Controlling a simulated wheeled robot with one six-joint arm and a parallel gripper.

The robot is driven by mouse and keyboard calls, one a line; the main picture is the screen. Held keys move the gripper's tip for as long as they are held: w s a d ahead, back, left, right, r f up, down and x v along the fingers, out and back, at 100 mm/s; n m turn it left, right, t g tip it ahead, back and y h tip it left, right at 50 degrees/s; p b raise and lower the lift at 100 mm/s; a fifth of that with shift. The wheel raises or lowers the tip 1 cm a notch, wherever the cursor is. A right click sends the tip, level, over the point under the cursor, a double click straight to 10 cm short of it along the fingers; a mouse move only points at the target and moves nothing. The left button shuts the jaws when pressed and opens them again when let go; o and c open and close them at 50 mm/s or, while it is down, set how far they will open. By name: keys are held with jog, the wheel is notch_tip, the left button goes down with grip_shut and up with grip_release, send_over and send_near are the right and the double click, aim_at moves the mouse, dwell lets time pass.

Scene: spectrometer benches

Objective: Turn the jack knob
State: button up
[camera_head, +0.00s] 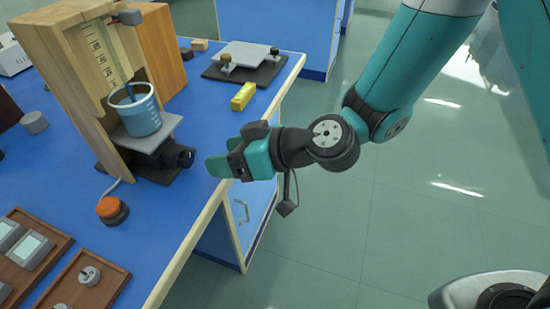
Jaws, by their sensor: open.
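The jack is a small stand with a grey top plate (172,133) on a dark base, in the wooden frame at the left of the head view. Its black knob (183,156) sticks out toward the right. A glass beaker (138,112) with blue liquid stands on the plate. My gripper (215,166) is just right of the knob, with its teal fingers pointing left at it. It is open and seems to hold nothing. A small gap seems to show between the fingers and the knob; I cannot tell the exact distance in depth.
A wooden frame (62,62) with a scale surrounds the jack. An orange-topped button (110,208) stands in front. A yellow block (243,96) and a grey-plated stand (247,54) are behind. Wooden trays (60,291) lie front left. The bench edge (195,238) runs below my gripper.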

jog(key=b+v, duration=0.9)
jog(key=b, duration=0.1)
jog(key=shift+b, duration=0.3)
